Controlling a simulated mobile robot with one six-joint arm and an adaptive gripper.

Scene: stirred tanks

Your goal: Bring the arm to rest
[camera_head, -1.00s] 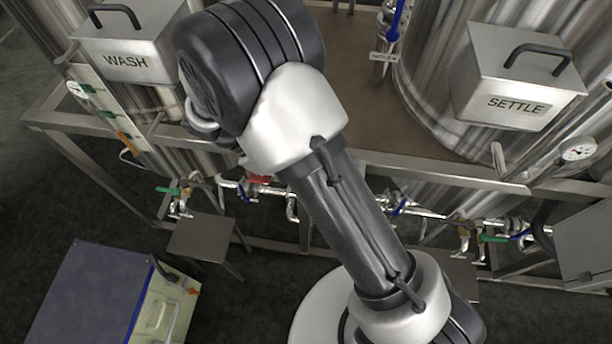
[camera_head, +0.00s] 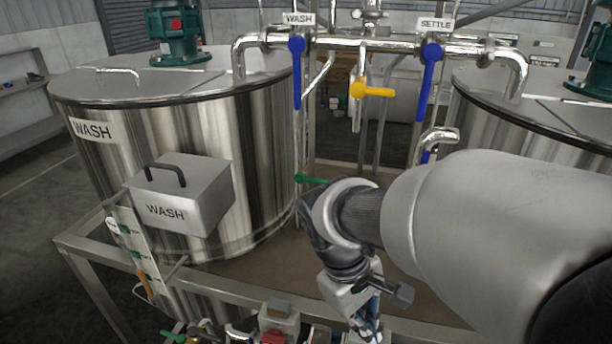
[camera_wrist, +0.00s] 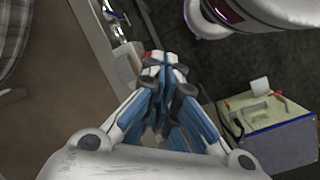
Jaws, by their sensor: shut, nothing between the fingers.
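My arm comes in from the right in the head view, its pale upper link large and near the camera. It ends at the wrist over the middle of the tank frame. My gripper (camera_wrist: 163,75) shows in the wrist view with its blue and grey fingers closed together and nothing between them. In the head view its fingers are only partly visible at the bottom edge, below the wrist. In the wrist view it hangs above the frame's edge and the floor.
The WASH tank (camera_head: 190,120) stands left, the SETTLE tank (camera_head: 480,125) right. Overhead pipework carries blue-handled valves (camera_head: 432,52) and a yellow-handled valve (camera_head: 375,91). A steel frame rail (camera_head: 215,291) runs in front. A box with a blue-grey side (camera_wrist: 282,144) stands on the floor.

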